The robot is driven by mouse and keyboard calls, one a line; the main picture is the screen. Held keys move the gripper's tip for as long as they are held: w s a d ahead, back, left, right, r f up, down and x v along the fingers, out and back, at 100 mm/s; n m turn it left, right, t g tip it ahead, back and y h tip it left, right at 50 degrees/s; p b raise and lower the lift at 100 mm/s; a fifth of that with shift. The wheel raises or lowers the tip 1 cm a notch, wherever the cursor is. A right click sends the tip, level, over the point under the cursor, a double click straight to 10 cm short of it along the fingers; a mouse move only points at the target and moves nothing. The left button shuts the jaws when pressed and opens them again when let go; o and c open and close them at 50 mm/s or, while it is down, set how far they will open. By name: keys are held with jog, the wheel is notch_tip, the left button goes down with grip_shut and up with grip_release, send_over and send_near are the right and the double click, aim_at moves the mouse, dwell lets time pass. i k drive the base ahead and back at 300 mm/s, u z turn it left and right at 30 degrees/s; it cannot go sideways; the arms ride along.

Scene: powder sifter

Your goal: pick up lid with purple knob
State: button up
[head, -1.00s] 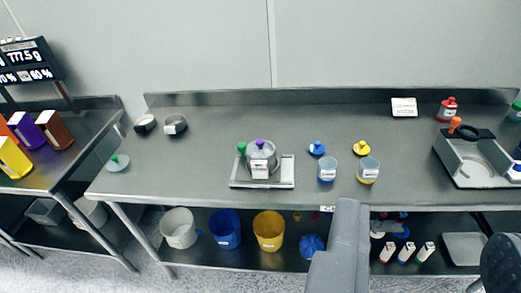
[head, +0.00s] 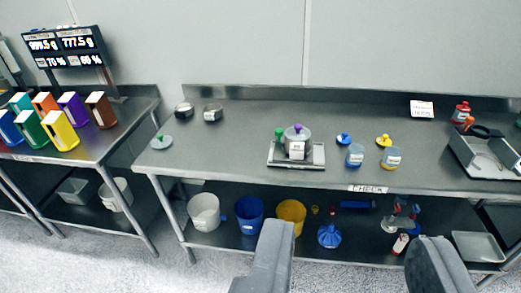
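The lid with the purple knob (head: 297,130) sits on a steel pot (head: 296,147) with a white label. The pot stands on a flat scale-like plate (head: 281,158) near the middle of the steel table. My gripper (head: 345,265) is at the bottom of the picture, well in front of the table and apart from the lid. Its two grey fingers are spread wide, with nothing between them.
Blue (head: 343,139) and yellow (head: 384,141) knobbed lids lie behind two labelled cups. A green-knobbed lid (head: 162,142) lies at the table's left end. A metal tray device (head: 485,155) stands at right. Floor at lower left is clear.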

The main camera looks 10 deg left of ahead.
aim_at(297, 132)
jog(key=u, duration=0.25)
jog(key=k, duration=0.75)
jog(key=u, duration=0.35)
jog(key=i, duration=1.2)
jog(key=z, duration=0.85)
jog(key=i, duration=1.15)
jog(key=z, duration=0.7)
